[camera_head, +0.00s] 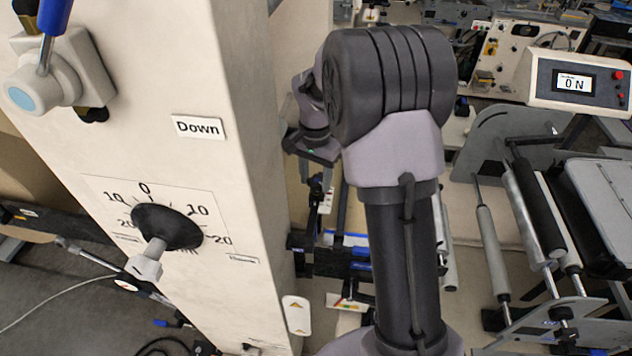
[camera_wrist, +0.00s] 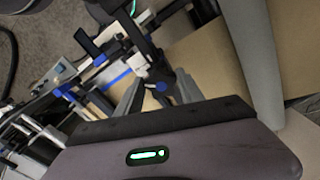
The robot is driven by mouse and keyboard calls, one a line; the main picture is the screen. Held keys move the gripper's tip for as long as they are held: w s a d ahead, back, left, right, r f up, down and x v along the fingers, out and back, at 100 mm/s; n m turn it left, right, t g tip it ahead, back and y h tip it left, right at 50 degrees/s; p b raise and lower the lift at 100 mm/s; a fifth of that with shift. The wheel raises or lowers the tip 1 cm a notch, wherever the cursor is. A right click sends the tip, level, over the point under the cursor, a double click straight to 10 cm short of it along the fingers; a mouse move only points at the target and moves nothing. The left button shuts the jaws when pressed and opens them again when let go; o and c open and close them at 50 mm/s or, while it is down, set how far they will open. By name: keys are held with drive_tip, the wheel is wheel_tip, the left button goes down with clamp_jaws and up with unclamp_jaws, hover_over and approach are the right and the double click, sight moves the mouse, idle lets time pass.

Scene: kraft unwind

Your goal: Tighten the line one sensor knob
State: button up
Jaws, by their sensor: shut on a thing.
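My gripper (camera_head: 319,190) points down behind the cream column, partly hidden by my arm in the head view. In the wrist view my gripper (camera_wrist: 160,92) has its grey fingers on either side of a small dark part with a blue round end, which I take as the sensor knob (camera_wrist: 161,87). The fingers are shut on it. Its label cannot be read, and its contact faces are hidden. In the head view the knob cannot be told apart from the dark and blue parts below the fingers.
The cream column (camera_head: 262,200) stands close left of my arm, with a black pointer dial (camera_head: 168,226) and a "Down" label (camera_head: 198,127). A display box (camera_head: 578,84) reads 0 N. Rollers (camera_head: 530,215) lie at right. Rails and brackets (camera_wrist: 85,85) crowd the wrist view's left.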

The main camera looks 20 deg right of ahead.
sight(314, 180)
drive_tip(key=m+b, duration=0.1)
drive_tip(key=m, duration=0.1)
drive_tip(key=m+b, duration=0.2)
drive_tip(key=m, duration=0.1)
drive_tip(key=shift+w+m, duration=0.25)
drive_tip(key=shift+m, duration=0.05)
drive_tip(key=m+b, duration=0.1)
drive_tip(key=m, duration=0.1)
drive_tip(key=m+b, duration=0.1)
drive_tip(key=m, duration=0.1)
drive_tip(key=shift+w+r+m, duration=0.15)
drive_tip(key=shift+m, duration=0.15)
drive_tip(key=o, duration=1.4)
wheel_tip(314, 180, up, 17)
drive_tip(key=p, duration=0.3)
drive_tip(key=shift+r, duration=0.15)
